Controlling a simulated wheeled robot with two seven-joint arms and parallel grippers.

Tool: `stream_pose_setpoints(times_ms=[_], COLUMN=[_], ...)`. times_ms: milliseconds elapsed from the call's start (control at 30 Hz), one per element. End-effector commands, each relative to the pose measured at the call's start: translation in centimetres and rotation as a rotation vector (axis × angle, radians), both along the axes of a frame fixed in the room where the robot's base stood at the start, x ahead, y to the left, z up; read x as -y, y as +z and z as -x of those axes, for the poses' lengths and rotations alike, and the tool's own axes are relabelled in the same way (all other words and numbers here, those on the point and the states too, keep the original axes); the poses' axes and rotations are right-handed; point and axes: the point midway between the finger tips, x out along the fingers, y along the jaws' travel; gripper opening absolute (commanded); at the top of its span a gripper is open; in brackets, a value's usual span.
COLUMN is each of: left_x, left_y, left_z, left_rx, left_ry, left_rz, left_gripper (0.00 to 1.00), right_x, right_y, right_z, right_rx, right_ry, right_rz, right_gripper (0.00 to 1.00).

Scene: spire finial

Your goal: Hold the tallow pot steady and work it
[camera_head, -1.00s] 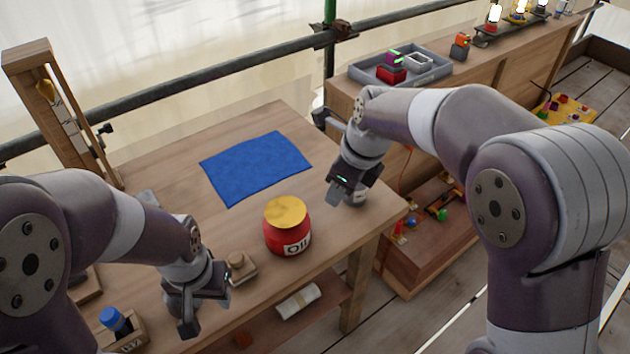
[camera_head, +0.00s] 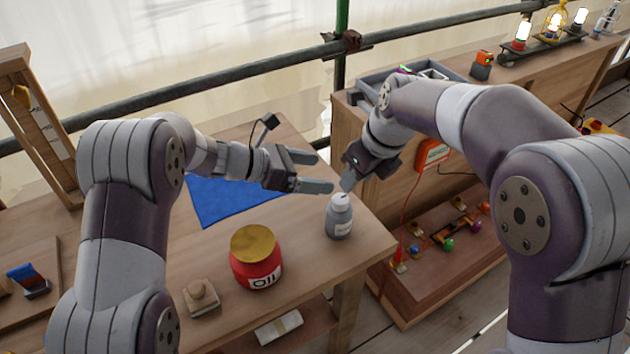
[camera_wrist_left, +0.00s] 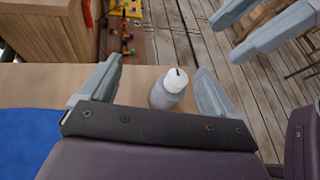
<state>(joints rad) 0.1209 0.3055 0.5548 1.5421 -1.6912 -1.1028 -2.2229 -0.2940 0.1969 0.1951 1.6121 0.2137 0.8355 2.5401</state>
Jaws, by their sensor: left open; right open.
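A small grey bottle (camera_head: 340,217) with a pale cap and a label too small to read stands upright near the table's right edge. It may be the tallow pot. My open left gripper (camera_head: 323,172) points right, just left of and above it. In the left wrist view the bottle (camera_wrist_left: 167,92) shows between the spread fingers, with no visible contact. My open right gripper (camera_head: 350,176) is just above and behind the bottle, close to the left fingertips. Its fingers also show in the left wrist view (camera_wrist_left: 262,28).
A red jar (camera_head: 257,272) marked OIL with a yellow lid stands left of the bottle. A wooden block with a knob (camera_head: 201,297) sits farther left. A blue cloth (camera_head: 225,200) lies under my left arm. A bench (camera_head: 440,225) stands beyond the table's right edge.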

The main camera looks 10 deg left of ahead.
Motion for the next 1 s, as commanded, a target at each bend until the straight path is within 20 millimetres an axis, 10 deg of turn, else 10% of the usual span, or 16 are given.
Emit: stream_pose_setpoints(times_ms=[267, 500, 1000], left_x=[0.8, 0.8, 7.7], left_y=[-2.3, -8.5, -11.3], left_z=[2.7, 2.7, 1.4], left_rx=[0.092, 0.088, 0.094], left_ry=[-0.234, -0.231, -0.229], left_rz=[0.001, 0.001, 0.0], left_gripper=[0.9, 0.9, 0.9], right_x=[0.0, 0.0, 0.0], right_y=[0.0, 0.0, 0.0], right_z=[0.0, 0.0, 0.0], right_rx=[0.0, 0.0, 0.0], right_ry=[0.0, 0.0, 0.0], right_rz=[0.0, 0.0, 0.0], right_gripper=[0.43, 0.43, 0.43])
